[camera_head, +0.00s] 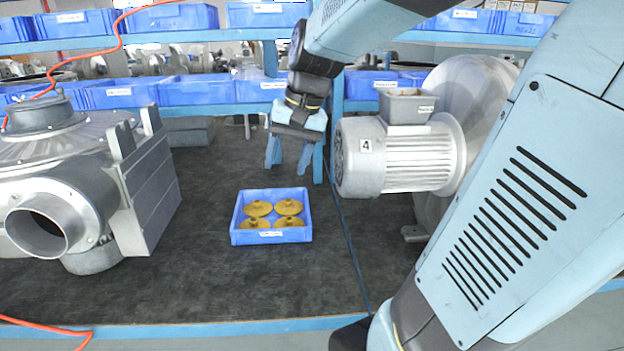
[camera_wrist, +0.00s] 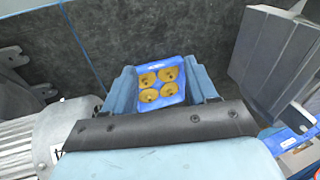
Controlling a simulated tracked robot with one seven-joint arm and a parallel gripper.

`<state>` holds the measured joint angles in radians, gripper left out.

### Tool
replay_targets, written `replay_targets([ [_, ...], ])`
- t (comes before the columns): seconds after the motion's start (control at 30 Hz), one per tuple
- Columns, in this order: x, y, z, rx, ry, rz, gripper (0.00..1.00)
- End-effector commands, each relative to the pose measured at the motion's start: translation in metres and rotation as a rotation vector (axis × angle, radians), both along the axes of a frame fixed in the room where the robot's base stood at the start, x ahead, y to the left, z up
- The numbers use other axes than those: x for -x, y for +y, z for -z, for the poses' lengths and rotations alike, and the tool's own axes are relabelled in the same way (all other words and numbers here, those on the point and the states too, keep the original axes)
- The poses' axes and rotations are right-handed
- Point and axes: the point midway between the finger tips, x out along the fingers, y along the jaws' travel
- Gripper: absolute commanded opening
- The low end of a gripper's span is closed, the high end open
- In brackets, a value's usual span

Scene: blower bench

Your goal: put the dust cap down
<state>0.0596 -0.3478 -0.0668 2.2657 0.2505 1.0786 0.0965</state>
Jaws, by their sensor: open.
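Several yellow dust caps (camera_head: 258,208) lie in a small blue tray (camera_head: 270,237) on the dark bench mat. Each cap has a small raised knob in its middle. The tray also shows in the wrist view (camera_wrist: 178,101), with the caps (camera_wrist: 147,95) inside it. My gripper (camera_head: 289,170) is open and empty, pointing down above the mat, behind and above the tray. In the wrist view its two fingers (camera_wrist: 163,88) spread to either side of the tray. No cap is between them.
A motor blower (camera_head: 400,158) stands right of the tray, close to my gripper. A grey blower with a round outlet (camera_head: 62,200) stands at the left. Blue shelf bins (camera_head: 195,88) line the back. The mat (camera_head: 200,275) in front of the tray is clear.

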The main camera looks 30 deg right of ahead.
Motion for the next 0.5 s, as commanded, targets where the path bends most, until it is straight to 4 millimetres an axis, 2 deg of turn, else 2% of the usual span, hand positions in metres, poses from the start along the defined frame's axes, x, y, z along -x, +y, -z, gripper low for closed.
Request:
replay_targets([
  [0.03,0.012,0.000,-0.003,0.025,-0.034,-0.023,0.57],
  [0.2,0.044,-0.002,-0.005,0.116,-0.131,-0.097,0.57],
  [0.5,0.090,-0.007,-0.003,0.268,-0.287,-0.212,0.57],
])
